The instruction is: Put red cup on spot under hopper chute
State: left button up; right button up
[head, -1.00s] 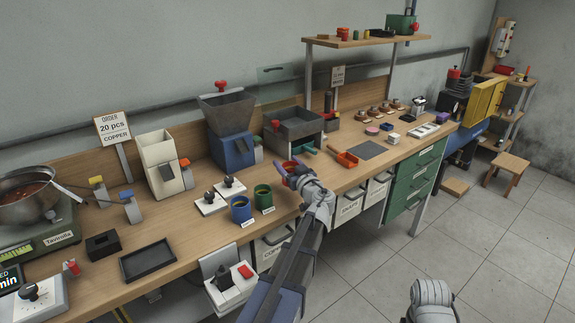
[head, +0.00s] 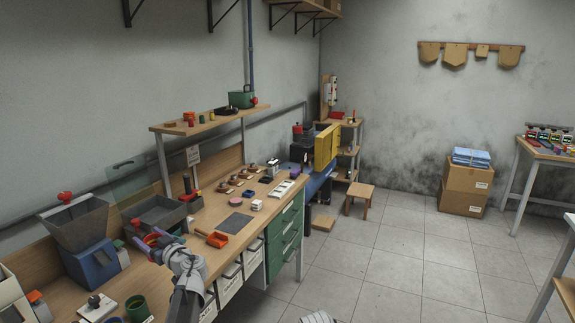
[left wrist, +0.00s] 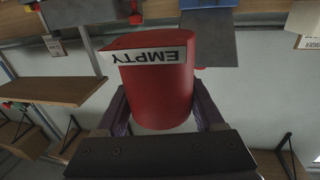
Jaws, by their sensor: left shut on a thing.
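My left gripper (head: 157,242) is shut on the red cup (head: 152,239), in front of the grey tray-topped machine. In the left wrist view the cup (left wrist: 160,85) fills the space between the purple fingers and carries a white "EMPTY" label, upside down in the picture. The gripper hides most of the cup in the head view. The grey hopper (head: 75,221) with a red knob sits on a blue base (head: 93,264) to the left of the gripper. I cannot make out its chute or the spot under it. My right gripper is out of view.
A green cup (head: 137,307) stands near the hopper's front. An orange scoop (head: 212,238) and a dark mat (head: 234,223) lie right of my gripper. The grey tray-topped machine (head: 158,212) is behind it. Green drawers (head: 284,237) are under the bench; open floor lies to the right.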

pick_arm(q)
notch_tip(320, 180, up, 3)
jog(key=shift+r+p, duration=0.15)
jog(key=shift+p, duration=0.75)
notch_tip(320, 180, down, 8)
jog(key=b, duration=0.8)
jog(key=shift+f, duration=0.2)
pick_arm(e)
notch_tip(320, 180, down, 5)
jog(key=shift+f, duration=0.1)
pick_arm(q)
notch_tip(320, 180, down, 10)
jog(key=b, duration=1)
jog(key=shift+r, duration=0.15)
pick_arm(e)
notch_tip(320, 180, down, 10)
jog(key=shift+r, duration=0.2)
pick_arm(q)
jog(key=shift+f+b, duration=0.25)
jog(key=shift+b, duration=0.05)
jog(key=o, duration=1.5)
jog(key=shift+r, duration=0.1)
jog(key=shift+c, duration=0.2)
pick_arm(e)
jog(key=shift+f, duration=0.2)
